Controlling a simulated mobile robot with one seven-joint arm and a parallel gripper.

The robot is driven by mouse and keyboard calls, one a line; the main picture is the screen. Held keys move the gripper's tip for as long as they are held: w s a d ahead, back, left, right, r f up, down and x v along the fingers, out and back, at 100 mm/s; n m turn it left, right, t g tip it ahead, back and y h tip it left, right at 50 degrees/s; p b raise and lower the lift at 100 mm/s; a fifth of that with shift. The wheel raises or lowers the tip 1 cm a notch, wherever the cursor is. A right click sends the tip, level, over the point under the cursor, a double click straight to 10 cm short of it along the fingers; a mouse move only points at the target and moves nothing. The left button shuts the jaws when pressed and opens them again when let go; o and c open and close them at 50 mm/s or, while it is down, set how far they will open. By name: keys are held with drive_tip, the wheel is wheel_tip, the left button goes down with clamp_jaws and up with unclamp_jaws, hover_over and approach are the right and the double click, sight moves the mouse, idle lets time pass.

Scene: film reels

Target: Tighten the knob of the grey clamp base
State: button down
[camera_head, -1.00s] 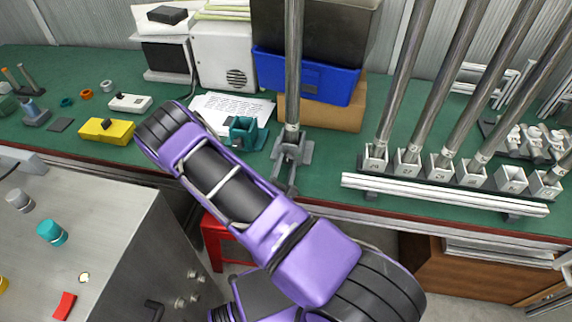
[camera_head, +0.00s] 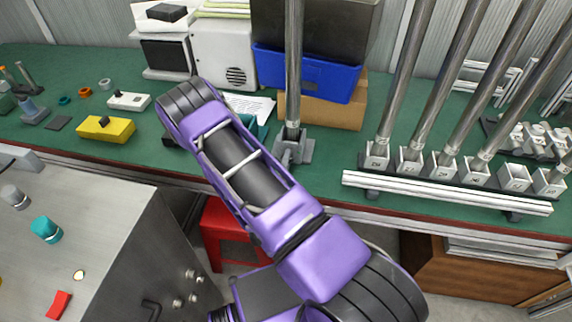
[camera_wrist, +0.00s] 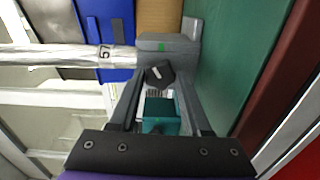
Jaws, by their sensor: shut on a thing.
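The grey clamp base (camera_head: 295,147) stands on the green bench near its front edge, with an upright metal pole (camera_head: 293,70) in it. In the wrist view, the grey clamp base (camera_wrist: 180,42) carries a green mark, and its dark knob (camera_wrist: 160,74) sits between my fingertips. My gripper (camera_wrist: 160,79) is shut on the knob. My arm hides the gripper in the head view. A teal clamp base (camera_wrist: 160,117) shows beyond the fingers, apart from the grey one. In the head view, my arm covers most of the teal one.
A blue bin (camera_head: 305,75) and a cardboard box (camera_head: 345,108) stand behind the base. To the right, a white rail (camera_head: 445,192) runs in front of several sockets holding poles. A yellow box (camera_head: 105,130) lies to the left. A red stool (camera_head: 222,225) stands below the bench.

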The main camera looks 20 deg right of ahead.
drive_tip(key=m+b, duration=0.2)
drive_tip(key=m, duration=0.2)
drive_tip(key=shift+f, duration=0.15)
drive_tip(key=shift+m+b, duration=0.45)
drive_tip(key=shift+m, duration=0.75)
drive_tip(key=shift+c, duration=1.8)
unclamp_jaws()
drive_tip(key=b+v, duration=0.1)
drive_tip(key=v, duration=1.6)
drive_tip(key=shift+s, duration=0.2)
drive_tip(key=shift+a+r, duration=0.15)
drive_tip(key=shift+r, duration=0.05)
